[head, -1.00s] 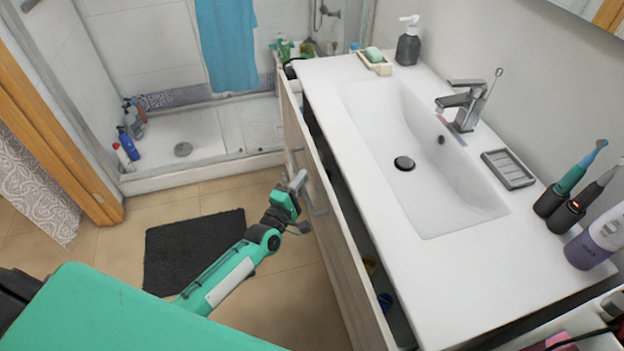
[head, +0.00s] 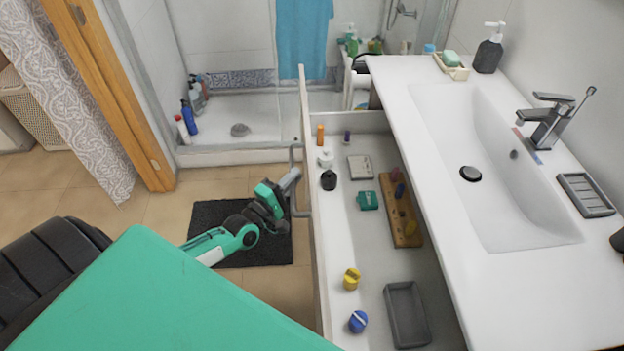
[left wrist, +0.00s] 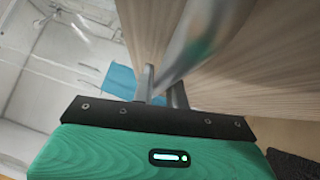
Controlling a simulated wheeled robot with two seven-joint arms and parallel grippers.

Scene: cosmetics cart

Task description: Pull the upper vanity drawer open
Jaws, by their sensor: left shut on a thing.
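The upper vanity drawer (head: 341,249) is pulled well out from under the white sink counter (head: 449,249), and its inside shows in the head view. Its metal bar handle (head: 293,182) is on the front's outer face. My left gripper (head: 291,181) is shut on the handle. In the left wrist view the fingers (left wrist: 162,88) close around the bar handle (left wrist: 195,40) in front of the wood-grain drawer front (left wrist: 260,70). My right gripper is not in view.
The drawer holds a wooden block with holes (head: 400,210), a grey tray (head: 407,315), a yellow knob-like piece (head: 351,279), a blue one (head: 358,321) and several small items. A dark mat (head: 262,253) lies on the floor under my left arm.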

